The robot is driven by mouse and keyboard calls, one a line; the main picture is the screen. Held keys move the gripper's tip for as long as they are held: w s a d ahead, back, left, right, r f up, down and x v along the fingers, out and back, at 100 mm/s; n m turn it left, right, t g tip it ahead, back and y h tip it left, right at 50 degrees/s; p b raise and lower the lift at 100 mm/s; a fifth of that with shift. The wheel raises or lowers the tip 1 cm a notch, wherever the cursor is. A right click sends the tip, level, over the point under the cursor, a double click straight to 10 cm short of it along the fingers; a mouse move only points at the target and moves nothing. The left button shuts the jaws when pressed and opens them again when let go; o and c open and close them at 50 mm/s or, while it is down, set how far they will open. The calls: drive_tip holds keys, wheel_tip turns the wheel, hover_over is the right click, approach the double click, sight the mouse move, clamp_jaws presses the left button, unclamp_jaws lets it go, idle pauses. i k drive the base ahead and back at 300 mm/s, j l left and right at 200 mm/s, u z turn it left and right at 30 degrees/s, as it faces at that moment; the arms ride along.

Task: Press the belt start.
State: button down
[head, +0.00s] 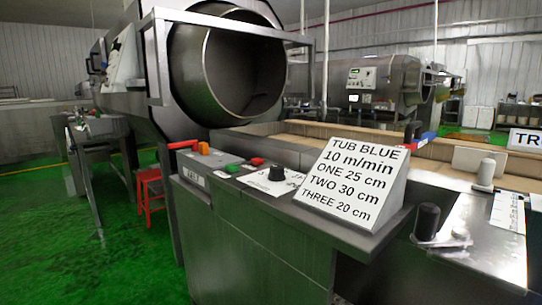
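A metal control console (262,225) stands in the middle of the head view. On its top are a green button (232,168), a red button (257,161) just right of it, and a black knob (277,173) on a white dial plate (262,184). An orange block or lamp (204,148) sits at the console's far left corner. A label (193,176) on its end face is too small to read surely. My gripper does not show, and nothing visible touches the buttons.
A white slanted sign (352,180) reading "TUB BLUE, 10 m/min" stands right of the knob. A red-ended lever (182,145) sits behind the console's left end. A black-topped post (427,221) stands at right. A large open drum (235,70) is behind. Green floor (100,265) is clear at left.

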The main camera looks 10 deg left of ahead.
sight(231, 168)
drive_tip(key=i+j+z, duration=0.1)
drive_tip(key=i+j, duration=0.9)
drive_tip(key=i, duration=0.15)
